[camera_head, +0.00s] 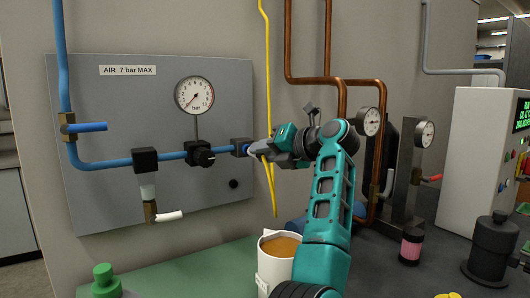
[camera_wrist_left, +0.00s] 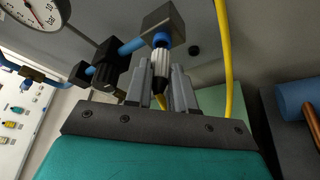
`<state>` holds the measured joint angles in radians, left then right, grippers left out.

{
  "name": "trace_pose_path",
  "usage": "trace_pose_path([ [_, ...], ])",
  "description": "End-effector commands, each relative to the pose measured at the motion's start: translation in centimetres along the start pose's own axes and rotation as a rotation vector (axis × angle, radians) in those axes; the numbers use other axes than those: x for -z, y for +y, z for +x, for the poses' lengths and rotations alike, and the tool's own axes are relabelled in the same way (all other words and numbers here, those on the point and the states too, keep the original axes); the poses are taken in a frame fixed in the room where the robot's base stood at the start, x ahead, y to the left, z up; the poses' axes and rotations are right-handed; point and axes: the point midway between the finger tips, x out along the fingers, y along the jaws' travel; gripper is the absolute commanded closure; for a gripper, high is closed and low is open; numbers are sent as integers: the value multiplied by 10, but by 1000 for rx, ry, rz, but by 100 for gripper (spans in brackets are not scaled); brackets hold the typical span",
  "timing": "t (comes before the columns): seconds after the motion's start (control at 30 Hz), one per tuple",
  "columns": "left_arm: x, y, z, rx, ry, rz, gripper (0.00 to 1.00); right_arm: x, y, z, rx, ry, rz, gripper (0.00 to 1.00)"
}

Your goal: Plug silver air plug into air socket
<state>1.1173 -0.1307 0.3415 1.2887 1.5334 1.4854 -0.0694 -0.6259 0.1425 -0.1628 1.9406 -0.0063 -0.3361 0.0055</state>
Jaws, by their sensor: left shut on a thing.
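The air socket is a dark block (camera_head: 240,147) with a blue collar, at the right end of the blue pipe on the grey panel. In the left wrist view the block (camera_wrist_left: 162,20) and its blue collar (camera_wrist_left: 161,40) are at the top centre. My left gripper (camera_head: 262,148) is right of the socket, close to it. It is shut on the silver air plug (camera_wrist_left: 160,65), which sits between the fingers and points at the collar. The plug's front end meets the collar in the picture; I cannot tell whether it is inside. In the head view the gripper hides the plug.
The yellow hose (camera_head: 267,60) hangs beside the gripper and loops below it. A black valve knob (camera_head: 202,155) and a pressure gauge (camera_head: 194,95) are left of the socket. A white mug (camera_head: 268,265) stands below my arm. Copper pipes (camera_head: 343,80) run at the right.

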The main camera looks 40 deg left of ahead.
Motion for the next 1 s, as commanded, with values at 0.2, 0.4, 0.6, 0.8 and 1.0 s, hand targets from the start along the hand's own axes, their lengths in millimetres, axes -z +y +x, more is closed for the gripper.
trace_pose_path([
  [0.2,-2,0,3,0,-1,-1,100,1,0,-1,0,0,0,57],
  [0.4,-3,0,6,-1,-1,-1,100,2,0,-1,0,0,0,57],
  [0.6,-4,0,8,0,0,0,100,3,0,-2,0,0,0,57],
  [0.8,-5,0,11,0,0,0,100,3,0,-2,0,0,0,57],
  [1.0,-6,0,13,0,0,-1,100,4,0,-3,0,1,0,57],
])
